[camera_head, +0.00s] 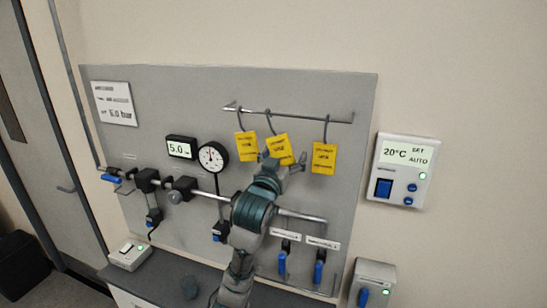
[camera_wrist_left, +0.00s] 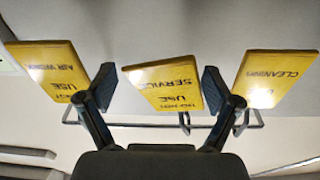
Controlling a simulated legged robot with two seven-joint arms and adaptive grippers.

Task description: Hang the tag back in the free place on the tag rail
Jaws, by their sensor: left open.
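The tag rail (camera_head: 296,117) is a thin metal bar across the upper right of the grey panel. Three yellow tags show on dark hooks at it: a left tag (camera_head: 246,146), a middle tag (camera_head: 278,147) and a right tag (camera_head: 323,158). The gap between the middle and right hooks is wider than that between the left and middle ones. My left gripper (camera_head: 284,160) is open at the middle tag. In the left wrist view its fingers (camera_wrist_left: 158,85) stand either side of the tag reading SERVICE (camera_wrist_left: 168,84), apart from its edges. My right gripper is not in view.
Below the rail are a pipe (camera_head: 300,215) and blue-handled valves (camera_head: 319,272). A gauge (camera_head: 213,156) and a digital display (camera_head: 181,147) sit left of my arm. A thermostat box (camera_head: 403,169) is on the wall at right. The panel's right edge is near the right tag.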

